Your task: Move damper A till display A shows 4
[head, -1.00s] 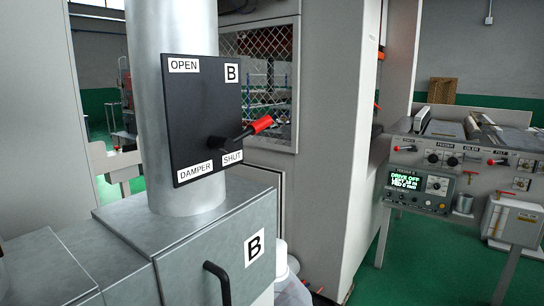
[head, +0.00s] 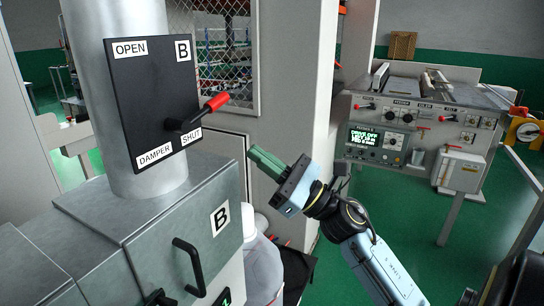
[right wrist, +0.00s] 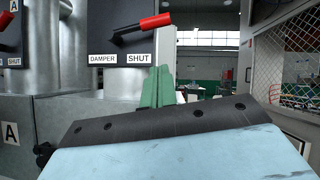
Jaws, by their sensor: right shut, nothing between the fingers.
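Display A is not in view. Damper B's black panel (head: 150,90) is on a round duct in the head view, its red-gripped lever (head: 214,104) pointing right, just above SHUT. My right gripper (head: 254,158) is shut and empty, in the air right of box B, apart from the panel. My left gripper is not in view.
Box B (head: 190,205) has a black handle (head: 190,266). A green-lit display (head: 225,297) is cut off at the bottom edge. A whitish jug (head: 262,262) stands beside the box. A control console (head: 415,130) and a grey cabinet (head: 290,100) stand behind.

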